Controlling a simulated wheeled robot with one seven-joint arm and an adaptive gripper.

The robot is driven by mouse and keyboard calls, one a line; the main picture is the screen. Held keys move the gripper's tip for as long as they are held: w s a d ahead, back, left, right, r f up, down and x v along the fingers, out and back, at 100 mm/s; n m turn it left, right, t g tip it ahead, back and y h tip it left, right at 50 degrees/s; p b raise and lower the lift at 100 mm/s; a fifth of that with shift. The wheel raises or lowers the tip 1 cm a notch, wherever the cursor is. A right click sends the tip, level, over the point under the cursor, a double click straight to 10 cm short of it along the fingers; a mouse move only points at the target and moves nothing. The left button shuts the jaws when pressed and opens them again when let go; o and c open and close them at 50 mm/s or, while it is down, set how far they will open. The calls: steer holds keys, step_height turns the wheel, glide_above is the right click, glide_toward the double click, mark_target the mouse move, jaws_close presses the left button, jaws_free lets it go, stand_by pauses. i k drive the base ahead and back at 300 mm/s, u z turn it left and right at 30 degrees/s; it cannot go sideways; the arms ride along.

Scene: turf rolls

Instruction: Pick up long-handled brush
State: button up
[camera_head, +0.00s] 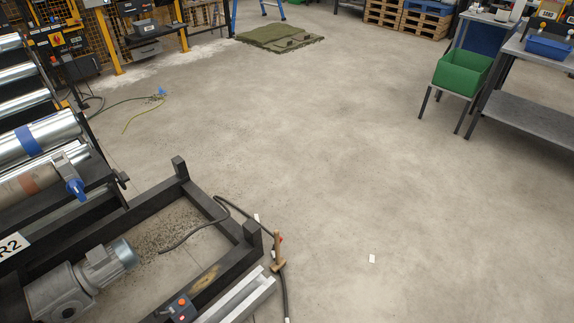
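A small tan, wood-coloured piece (279,251) stands or leans at the right end of the dark machine frame, low in the middle of the head view. It may be part of the long-handled brush, but it is too small to tell. A thin dark line runs down from it towards the bottom edge, and I cannot tell whether it is a handle or a cable. No other clear brush shows. My gripper is not in view.
The dark frame (225,275) with a grey motor (85,283) and metal rollers (40,138) fills the left. A black cable (190,238) lies over the frame. A green bin (462,74) and grey tables stand at right. Open concrete floor (350,150) fills the middle.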

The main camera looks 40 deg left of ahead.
mark_target(280, 262)
steer(key=z, duration=0.85)
steer(key=i, duration=1.35)
steer(key=u, duration=3.7)
